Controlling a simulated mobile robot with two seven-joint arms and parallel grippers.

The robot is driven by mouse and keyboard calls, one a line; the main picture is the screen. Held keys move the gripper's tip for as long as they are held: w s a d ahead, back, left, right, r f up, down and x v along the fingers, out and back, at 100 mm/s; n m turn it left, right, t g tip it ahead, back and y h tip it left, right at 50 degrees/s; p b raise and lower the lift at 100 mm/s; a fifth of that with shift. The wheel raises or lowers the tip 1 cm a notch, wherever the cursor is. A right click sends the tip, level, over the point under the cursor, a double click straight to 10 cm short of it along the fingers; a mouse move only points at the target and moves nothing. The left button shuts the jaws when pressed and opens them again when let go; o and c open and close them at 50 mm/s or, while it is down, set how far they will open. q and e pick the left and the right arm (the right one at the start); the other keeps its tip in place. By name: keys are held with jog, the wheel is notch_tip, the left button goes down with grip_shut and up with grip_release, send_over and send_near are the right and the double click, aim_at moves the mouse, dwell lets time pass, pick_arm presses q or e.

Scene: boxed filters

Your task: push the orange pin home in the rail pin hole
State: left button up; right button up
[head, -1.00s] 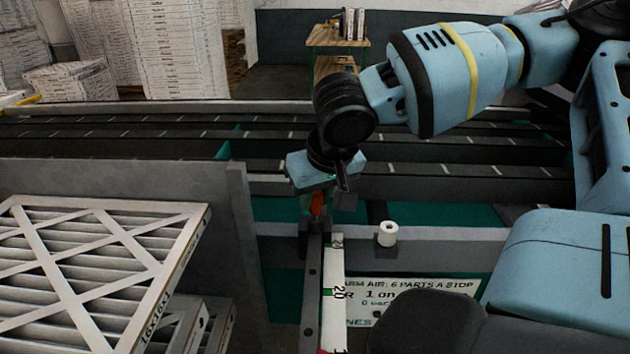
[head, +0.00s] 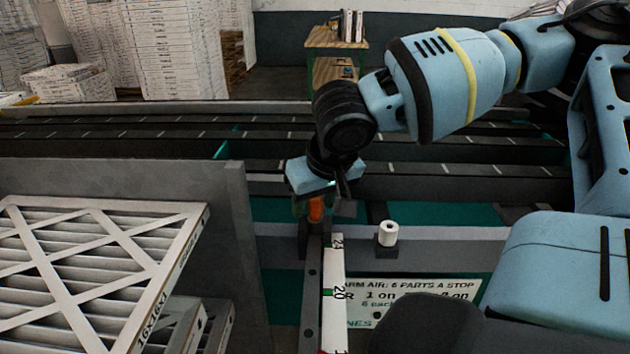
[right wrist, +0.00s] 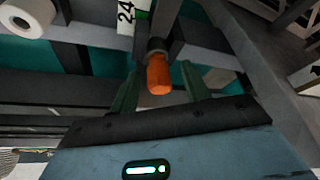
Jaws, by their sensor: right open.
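The orange pin (head: 316,210) stands at the far end of the dark rail (head: 312,290), beside the white scale strip. In the right wrist view the orange pin (right wrist: 159,76) shows its rounded handle, with a grey collar at the rail end. The pin hole itself is hidden, so I cannot tell how deep the pin sits. My right gripper (head: 321,204) is over the rail end, its body just above the pin. In the right wrist view its green fingers are apart, one on each side of the pin, with gaps visible. My left gripper is not in view.
A white roll (head: 388,233) stands on a small dark block right of the rail. A printed sign (head: 415,300) is right of the scale strip. Conveyor lanes run behind.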

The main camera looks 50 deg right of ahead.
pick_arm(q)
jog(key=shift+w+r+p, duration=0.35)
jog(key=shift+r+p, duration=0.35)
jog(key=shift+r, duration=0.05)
pick_arm(e)
jog(key=v, duration=0.8)
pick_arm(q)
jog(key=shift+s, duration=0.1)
pick_arm(e)
jog(key=shift+f, duration=0.1)
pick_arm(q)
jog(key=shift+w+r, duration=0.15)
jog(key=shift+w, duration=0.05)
pick_arm(e)
jog(key=shift+w, duration=0.1)
